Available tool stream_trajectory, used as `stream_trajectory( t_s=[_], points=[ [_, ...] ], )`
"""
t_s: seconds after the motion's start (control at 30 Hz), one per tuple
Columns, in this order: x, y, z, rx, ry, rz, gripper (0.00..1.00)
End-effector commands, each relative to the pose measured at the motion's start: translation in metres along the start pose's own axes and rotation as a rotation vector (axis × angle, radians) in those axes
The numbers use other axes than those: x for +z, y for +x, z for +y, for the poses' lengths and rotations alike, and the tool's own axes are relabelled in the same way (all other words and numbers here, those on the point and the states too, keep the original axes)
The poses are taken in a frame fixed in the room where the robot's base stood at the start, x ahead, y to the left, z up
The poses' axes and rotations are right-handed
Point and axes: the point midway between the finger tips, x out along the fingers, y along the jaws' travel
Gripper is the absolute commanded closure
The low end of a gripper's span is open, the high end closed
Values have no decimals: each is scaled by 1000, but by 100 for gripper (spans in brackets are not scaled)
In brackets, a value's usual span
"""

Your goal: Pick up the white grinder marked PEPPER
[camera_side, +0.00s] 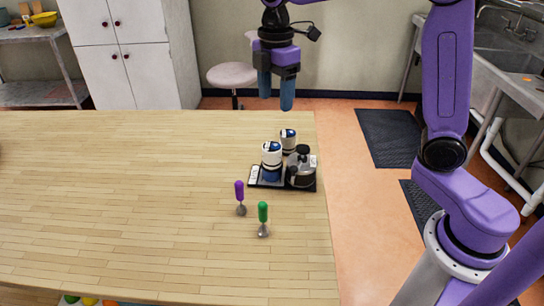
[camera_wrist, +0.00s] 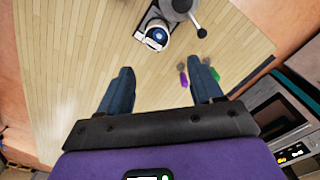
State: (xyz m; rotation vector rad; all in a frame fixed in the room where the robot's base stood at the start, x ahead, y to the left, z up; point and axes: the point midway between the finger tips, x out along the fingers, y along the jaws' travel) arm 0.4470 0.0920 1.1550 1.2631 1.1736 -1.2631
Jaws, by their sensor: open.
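Two white-and-dark-blue cylinders stand upright in the side view. The nearer one (camera_side: 271,161) is on a small black tray (camera_side: 309,188), and the farther one (camera_side: 288,141) is just behind it. No PEPPER marking is readable, so I cannot tell which is the grinder. The wrist view shows one such cylinder (camera_wrist: 156,38) near the top; I cannot tell which of the two it is. My gripper (camera_side: 276,98) is open and empty, above and behind the tray group in the side view. Its two blue fingers (camera_wrist: 163,80) spread apart in the wrist view, touching nothing.
A dark-topped grey pot (camera_side: 303,168) stands on the tray beside the nearer cylinder.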

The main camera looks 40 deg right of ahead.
Motion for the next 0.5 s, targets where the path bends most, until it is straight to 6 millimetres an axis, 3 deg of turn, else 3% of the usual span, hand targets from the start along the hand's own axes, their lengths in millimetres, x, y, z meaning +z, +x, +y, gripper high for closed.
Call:
stream_trajectory(
  t_s=[0.17,0.5],
  points=[
    [2,7,7,-3,-10,-1,35],
    [2,68,6,-5,-9,-3,35]
  ],
)
